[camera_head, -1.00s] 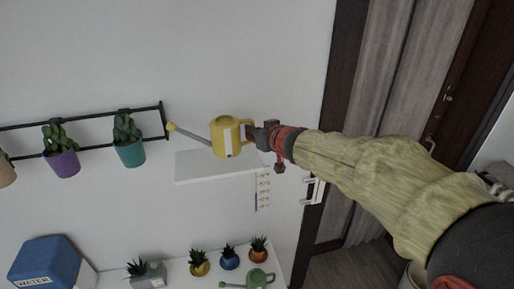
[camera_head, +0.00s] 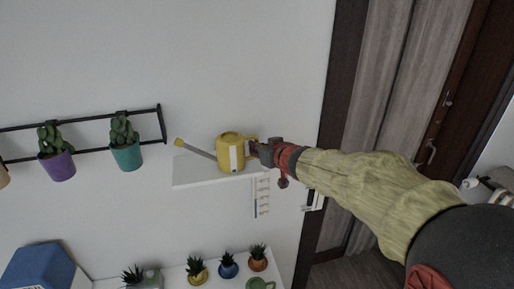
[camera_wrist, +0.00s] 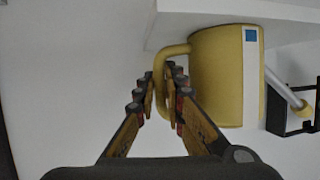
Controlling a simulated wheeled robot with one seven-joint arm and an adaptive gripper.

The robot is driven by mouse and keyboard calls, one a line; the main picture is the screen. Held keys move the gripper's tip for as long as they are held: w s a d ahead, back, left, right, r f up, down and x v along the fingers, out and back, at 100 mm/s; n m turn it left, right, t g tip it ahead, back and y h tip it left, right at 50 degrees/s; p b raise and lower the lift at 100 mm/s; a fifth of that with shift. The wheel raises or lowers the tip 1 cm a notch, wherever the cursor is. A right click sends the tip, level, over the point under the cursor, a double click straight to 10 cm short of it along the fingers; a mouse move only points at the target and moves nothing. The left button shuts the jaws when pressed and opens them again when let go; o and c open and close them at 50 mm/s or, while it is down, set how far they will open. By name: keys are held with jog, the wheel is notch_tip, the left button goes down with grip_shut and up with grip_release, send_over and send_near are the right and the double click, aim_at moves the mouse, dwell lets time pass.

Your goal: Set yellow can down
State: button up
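The yellow watering can (camera_head: 230,155) is upright at the white wall shelf (camera_head: 190,171), with its long grey spout pointing left. My gripper (camera_head: 255,149) reaches in from the right and is at the can's handle. In the wrist view, the can (camera_wrist: 222,85) appears inverted, with its base by the shelf (camera_wrist: 175,30). My gripper's fingers (camera_wrist: 162,95) lie on both sides of the handle and are closed on it. The base is at or very near the shelf top; I cannot tell if it touches.
A black wall rail with potted cacti (camera_head: 126,152) is to the left. Below are a lower white shelf with several small plants (camera_head: 228,264), a green can (camera_head: 260,284) and a blue water container (camera_head: 45,268). The shelf left of the yellow can looks bare.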

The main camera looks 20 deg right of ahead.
jog(key=o, duration=0.4)
jog(key=shift+r, duration=0.1)
jog(key=shift+s+r, duration=0.15)
jog(key=s+d+r+m+h+p, duration=0.15)
jog(key=s+d+r, duration=0.25)
jog(key=s, duration=0.4)
jog(key=s+d+r+m+h+p, duration=0.1)
jog(key=s+d+r+h+p, duration=0.15)
jog(key=s, duration=0.45)
jog(key=s+a+f+g, duration=0.2)
jog(key=s+f, duration=0.1)
jog(key=s, duration=0.5)
jog(key=s+a+f+g, duration=0.2)
jog(key=s+f+g, duration=0.1)
jog(key=s, duration=0.5)
jog(key=s+a+f+g+y+b, duration=0.1)
jog(key=s+a+f+g, duration=0.1)
jog(key=s, duration=0.7)
jog(key=shift+a+f+g, duration=0.3)
jog(key=shift+f+g, duration=0.1)
jog(key=shift+f, duration=0.25)
